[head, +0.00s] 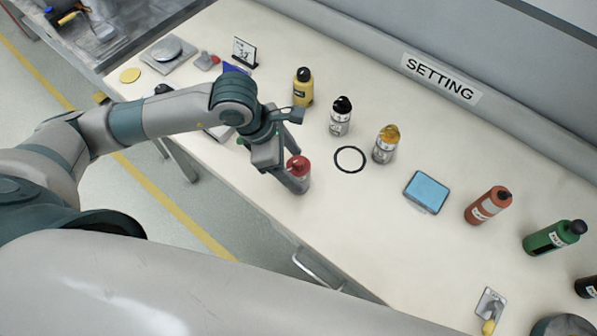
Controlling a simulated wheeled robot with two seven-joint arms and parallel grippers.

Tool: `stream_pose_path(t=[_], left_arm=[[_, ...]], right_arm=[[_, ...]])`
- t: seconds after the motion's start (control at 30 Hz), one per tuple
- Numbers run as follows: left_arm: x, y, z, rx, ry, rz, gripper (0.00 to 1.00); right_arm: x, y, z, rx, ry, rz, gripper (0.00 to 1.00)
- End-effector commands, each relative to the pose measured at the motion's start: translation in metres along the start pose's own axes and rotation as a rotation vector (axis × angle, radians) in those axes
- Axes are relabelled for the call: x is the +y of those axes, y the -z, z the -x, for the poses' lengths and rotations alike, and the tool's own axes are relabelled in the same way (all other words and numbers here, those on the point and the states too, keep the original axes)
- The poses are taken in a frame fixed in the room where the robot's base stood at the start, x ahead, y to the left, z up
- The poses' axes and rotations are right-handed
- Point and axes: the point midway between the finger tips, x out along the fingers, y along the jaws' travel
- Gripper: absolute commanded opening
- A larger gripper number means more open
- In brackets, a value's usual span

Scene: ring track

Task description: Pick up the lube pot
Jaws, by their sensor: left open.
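A small clear-grey pot with a red cap (299,183) stands upright near the table's front edge. No label marks it clearly as the lube pot, so I cannot tell for sure which container that is. My left gripper (285,157) is open at the red-capped pot, coming from the left and hiding part of it. I cannot tell whether the fingers touch it. Behind it stand a black-capped bottle (340,122) and an amber-capped bottle (384,151), both with pale labels. A yellow bottle with a black cap (303,94) stands farther back. My right gripper is not in view.
A black ring (350,159) lies on the table (330,240). To the right are a blue-topped pad (427,192), an orange-red bottle (482,208) and a green bottle (549,239). A wall marked SETTING (441,78) bounds the back. The front-middle tabletop is clear.

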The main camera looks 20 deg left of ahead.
Motion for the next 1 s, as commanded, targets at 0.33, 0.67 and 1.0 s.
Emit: stream_pose_path(t=[0.33, 0.67, 1.0], left_arm=[[0.003, 0.001, -0.035, 0.001, 0.002, 0.001, 0.65], [0.003, 0.002, -0.037, 0.0, 0.001, 0.0, 0.65], [0.003, 0.002, -0.037, 0.0, 0.001, 0.0, 0.22]], right_arm=[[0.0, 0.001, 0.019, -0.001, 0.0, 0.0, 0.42], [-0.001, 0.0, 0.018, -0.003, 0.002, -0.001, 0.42], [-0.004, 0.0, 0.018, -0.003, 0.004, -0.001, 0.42]])
